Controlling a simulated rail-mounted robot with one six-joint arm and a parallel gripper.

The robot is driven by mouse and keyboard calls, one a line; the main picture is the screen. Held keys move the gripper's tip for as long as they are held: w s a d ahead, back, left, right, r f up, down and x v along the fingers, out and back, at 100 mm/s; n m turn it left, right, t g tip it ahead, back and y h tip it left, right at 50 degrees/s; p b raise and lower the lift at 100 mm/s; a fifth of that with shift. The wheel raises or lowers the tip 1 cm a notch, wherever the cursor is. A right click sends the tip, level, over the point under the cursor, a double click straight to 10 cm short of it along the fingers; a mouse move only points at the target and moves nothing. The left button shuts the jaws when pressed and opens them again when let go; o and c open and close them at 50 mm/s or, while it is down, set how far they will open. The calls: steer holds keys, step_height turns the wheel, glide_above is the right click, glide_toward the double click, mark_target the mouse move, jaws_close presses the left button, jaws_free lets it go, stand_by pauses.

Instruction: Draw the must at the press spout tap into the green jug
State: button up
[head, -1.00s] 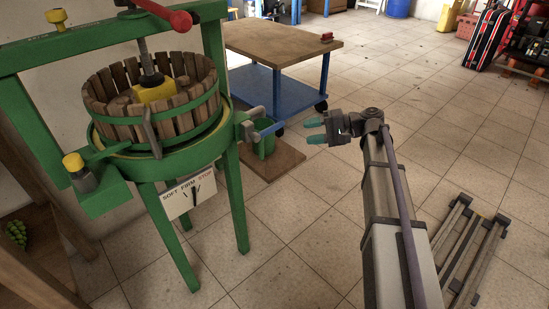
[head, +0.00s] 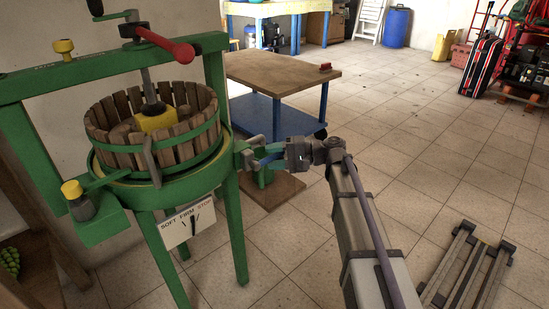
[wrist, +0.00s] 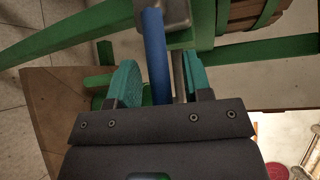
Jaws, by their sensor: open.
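The green press (head: 185,183) stands at the left with its slatted wooden basket. Its spout tap (head: 245,157) is grey and juts from the right side of the tray, with a blue lever; the lever shows clearly in the wrist view (wrist: 155,55). My gripper (head: 270,157) is open at the tap. In the wrist view its teal fingers (wrist: 160,82) stand on both sides of the lever, with space between each finger and it. The green jug (head: 264,178) stands below the tap on a brown board, partly hidden by the tap and gripper.
A sign (head: 187,224) reading SOFT FIRM STOP hangs on the press front. A wooden-topped blue cart (head: 275,70) stands behind the tap. A slatted grey frame (head: 468,270) lies at the lower right. The tiled floor to the right is mostly clear.

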jaws_close()
stand_by(0.3)
